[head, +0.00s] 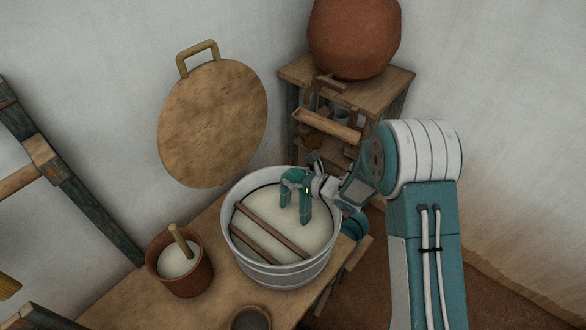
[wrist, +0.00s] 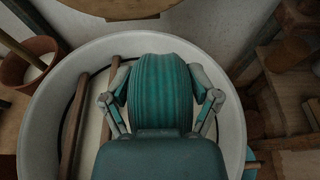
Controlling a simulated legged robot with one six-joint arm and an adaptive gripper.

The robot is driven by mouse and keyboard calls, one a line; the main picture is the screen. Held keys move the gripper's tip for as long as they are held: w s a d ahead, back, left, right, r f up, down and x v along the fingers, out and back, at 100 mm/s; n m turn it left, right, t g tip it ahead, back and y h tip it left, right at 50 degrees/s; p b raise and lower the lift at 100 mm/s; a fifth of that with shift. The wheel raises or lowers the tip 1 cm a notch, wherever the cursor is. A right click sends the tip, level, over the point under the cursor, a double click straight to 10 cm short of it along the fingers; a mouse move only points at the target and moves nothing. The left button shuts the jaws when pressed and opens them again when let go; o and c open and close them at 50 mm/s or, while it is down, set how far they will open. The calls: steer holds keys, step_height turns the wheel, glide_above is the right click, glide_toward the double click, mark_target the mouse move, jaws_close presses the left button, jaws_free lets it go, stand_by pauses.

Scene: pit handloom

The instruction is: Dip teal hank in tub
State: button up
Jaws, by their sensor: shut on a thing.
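The teal hank (head: 305,205) hangs from my gripper (head: 307,184) over the right part of the tub. In the wrist view the teal hank (wrist: 161,88) fills the space between the two fingers of my gripper (wrist: 161,100), which is shut on it. The metal tub (head: 285,274) stands on the wooden table and holds pale, milky liquid. The hank's lower end is at or just above the liquid; I cannot tell whether it touches. The tub's rim (wrist: 240,120) surrounds the hank in the wrist view.
Two wooden sticks (head: 268,230) lie across the tub's left side. A clay pot (head: 187,284) with white contents and a stick stands left of the tub. A small dark bowl (head: 250,318) is in front. A shelf (head: 296,72) with a large clay jar (head: 354,38) stands behind.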

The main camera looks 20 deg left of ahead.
mark_target(289, 194)
steer(key=shift+f, duration=5.05)
steer(key=shift+r, duration=0.1)
step_height(289, 194, up, 23)
steer(key=shift+r, duration=0.2)
